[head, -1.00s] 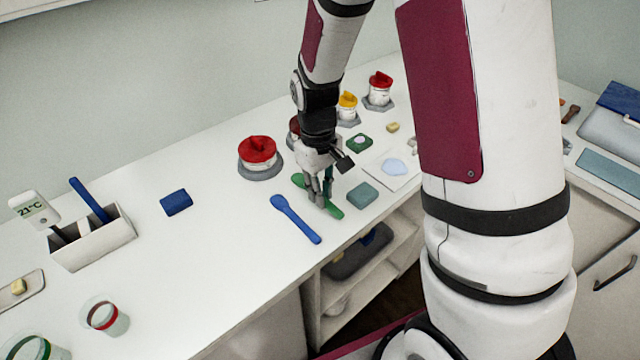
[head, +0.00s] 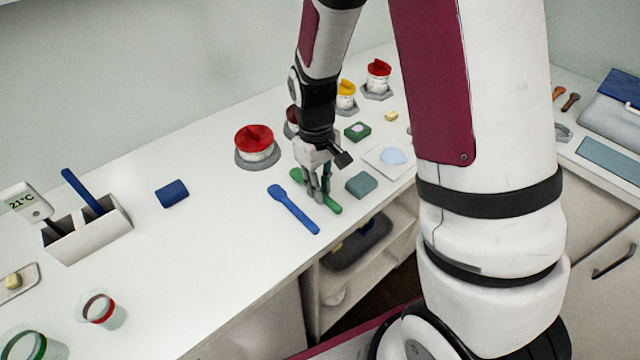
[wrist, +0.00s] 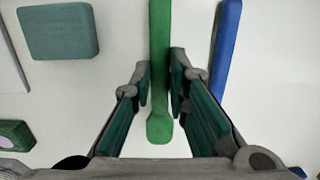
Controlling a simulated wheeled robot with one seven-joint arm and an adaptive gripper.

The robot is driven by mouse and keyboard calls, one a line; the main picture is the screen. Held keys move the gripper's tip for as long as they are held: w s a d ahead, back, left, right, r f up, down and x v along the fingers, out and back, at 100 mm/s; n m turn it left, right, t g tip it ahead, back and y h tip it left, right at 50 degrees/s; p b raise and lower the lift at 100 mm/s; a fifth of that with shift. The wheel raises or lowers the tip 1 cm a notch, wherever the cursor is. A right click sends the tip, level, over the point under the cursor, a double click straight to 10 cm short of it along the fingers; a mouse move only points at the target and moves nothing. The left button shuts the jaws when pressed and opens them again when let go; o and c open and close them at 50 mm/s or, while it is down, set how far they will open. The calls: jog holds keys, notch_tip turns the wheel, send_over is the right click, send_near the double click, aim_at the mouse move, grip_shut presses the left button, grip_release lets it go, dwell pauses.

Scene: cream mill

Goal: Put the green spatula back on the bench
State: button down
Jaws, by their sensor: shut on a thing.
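The green spatula (head: 333,206) is at the bench's front part, lying flat at or very near the white bench top (head: 215,260). My gripper (head: 318,193) points down over it and is shut on it. In the wrist view the green spatula (wrist: 159,40) runs lengthwise between the fingertips of my gripper (wrist: 160,82), its rounded end towards the palm. Whether the spatula rests on the bench or is just above it I cannot tell.
A blue spatula (head: 293,210) lies close on the left, and a teal block (head: 361,184) close on the right. A red-topped jar (head: 255,145) stands behind. A white holder (head: 88,232) and a blue block (head: 172,193) are farther left.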

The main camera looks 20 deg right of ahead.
jog(key=shift+f, duration=0.4)
dwell(0.4)
jog(key=c, duration=1.5)
grip_release()
jog(key=shift+o, duration=0.2)
notch_tip(320, 180, up, 11)
jog(key=w, duration=0.1)
jog(key=s+r+m+t, duration=0.3)
jog(key=s+r+t, duration=0.3)
jog(key=s+r, duration=0.9)
jog(key=s, duration=0.3)
jog(key=shift+s+r+m, duration=0.15)
jog(key=shift+s+m, duration=0.1)
jog(key=shift+m, duration=0.05)
